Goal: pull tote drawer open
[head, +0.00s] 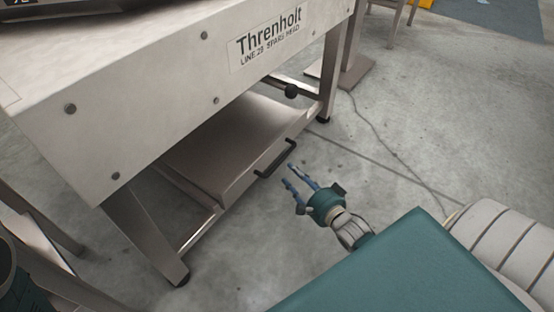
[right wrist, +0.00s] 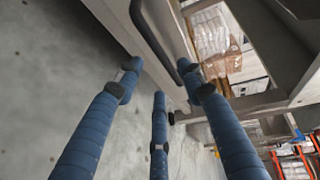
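The tote drawer (head: 222,150) is a flat grey drawer low under the machine's white body. Its black bar handle (head: 275,158) is on the front face and also shows in the right wrist view (right wrist: 153,42). The drawer looks shut or nearly so; I cannot tell exactly. My right gripper (head: 290,176) is open and empty, its blue fingers spread and pointing at the handle. In the right wrist view the fingertips (right wrist: 158,80) are close to the handle, which is not clasped. Contact cannot be told. My left gripper is not in view.
The white machine body (head: 150,85), marked Threnholt, overhangs the drawer on metal legs (head: 150,235). A cable (head: 385,140) lies on the concrete floor. The floor before the drawer is otherwise clear.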

